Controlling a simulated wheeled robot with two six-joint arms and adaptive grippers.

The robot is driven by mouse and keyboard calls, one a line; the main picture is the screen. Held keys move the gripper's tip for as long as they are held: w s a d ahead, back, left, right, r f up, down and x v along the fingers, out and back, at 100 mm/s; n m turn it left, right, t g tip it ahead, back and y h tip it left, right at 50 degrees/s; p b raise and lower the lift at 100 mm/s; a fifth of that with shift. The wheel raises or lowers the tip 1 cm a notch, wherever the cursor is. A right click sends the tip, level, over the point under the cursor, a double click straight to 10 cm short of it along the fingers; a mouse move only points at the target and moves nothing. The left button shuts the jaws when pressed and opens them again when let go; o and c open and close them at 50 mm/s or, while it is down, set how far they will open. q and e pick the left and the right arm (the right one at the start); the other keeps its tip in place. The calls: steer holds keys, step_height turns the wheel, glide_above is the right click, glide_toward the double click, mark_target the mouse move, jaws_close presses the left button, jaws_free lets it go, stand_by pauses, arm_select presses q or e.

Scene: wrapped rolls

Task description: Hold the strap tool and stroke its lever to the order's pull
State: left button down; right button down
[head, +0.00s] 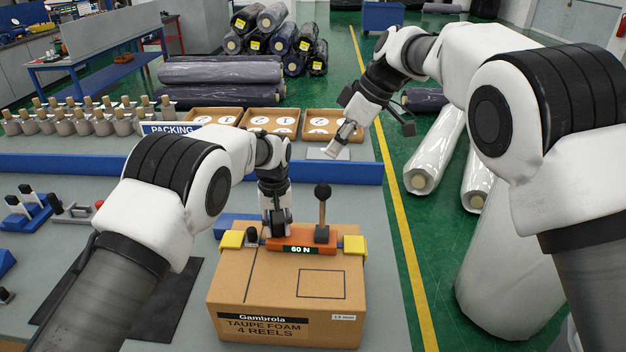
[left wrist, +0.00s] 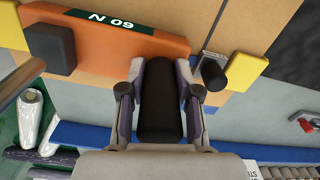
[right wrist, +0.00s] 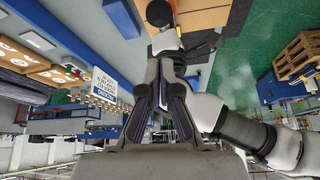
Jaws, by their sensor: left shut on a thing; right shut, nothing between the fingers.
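The orange strap tool (head: 275,243) sits on top of a cardboard box (head: 285,285), and its display reads 60 N. Its lever (head: 323,210) with a black knob stands nearly upright on the tool's right part. My left gripper (head: 277,226) is shut on the tool's black grip (left wrist: 160,110), with one finger on each side in the left wrist view. The tool's orange body (left wrist: 120,38) lies just beyond. My right gripper (head: 334,150) is shut and empty, in the air behind and right of the lever, apart from it.
Yellow corner pieces (head: 231,240) sit on the box edges. A blue ledge (head: 330,172) runs behind the box, with trays of white discs (head: 265,121) beyond. Blue-based tools (head: 25,205) lie at the left.

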mark_target(324, 184)
steer(key=x, duration=1)
steer(key=shift+d, duration=0.1)
steer(key=shift+d+f+y, duration=0.1)
steer(key=shift+d+y, duration=0.3)
steer(key=shift+y, duration=0.4)
steer(key=shift+d+y, duration=0.65)
steer(key=shift+y, duration=0.05)
steer(key=d+f+y, duration=0.2)
steer(key=d+y, duration=0.2)
steer(key=d, duration=0.4)
steer(key=shift+s+d+f+t+y, duration=0.25)
steer(key=shift+s+f+t+y, duration=0.05)
steer(key=shift+s+f, duration=0.1)
